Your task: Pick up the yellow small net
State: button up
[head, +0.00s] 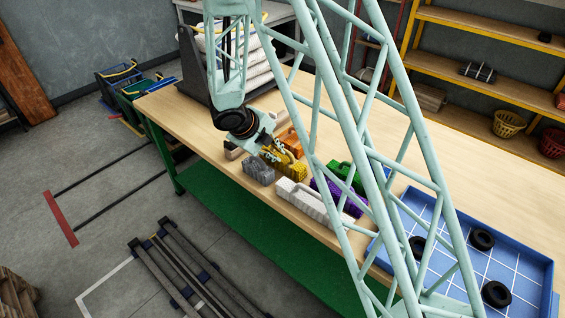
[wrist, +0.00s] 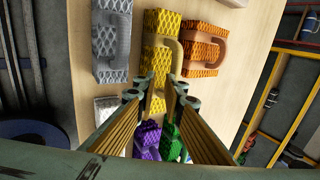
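The yellow small net (head: 298,172) is a mesh block with a handle, lying on the wooden table in the head view. In the wrist view the yellow net (wrist: 158,25) lies straight ahead, between the grey and orange nets. My gripper (wrist: 158,82) is open, its two fingertips apart on either side of the near end of the yellow net and its handle. In the head view my gripper (head: 275,153) is just above the yellow net and covers part of it. I cannot tell whether the fingers touch it.
Close by are a grey net (head: 258,171), an orange net (head: 292,141), a long white net (head: 300,197), a purple net (head: 328,195) and a green net (head: 342,172). A blue tray (head: 520,254) with black rings is at the right. Shelves (head: 480,78) stand behind.

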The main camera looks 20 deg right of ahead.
aim_at(283, 160)
jog(key=shift+w+d, duration=0.4)
jog(key=shift+d, duration=0.25)
jog(key=shift+w+d, duration=0.4)
jog(key=shift+d, duration=0.2)
jog(key=shift+b+x, duration=0.9)
jog(key=shift+w+d+f+b, duration=0.15)
jog(key=shift+d+f+b, duration=0.1)
jog(key=shift+f+b, duration=0.25)
grip_shut()
jog(key=shift+r+p, duration=1.85)
jog(key=shift+r, duration=3.15)
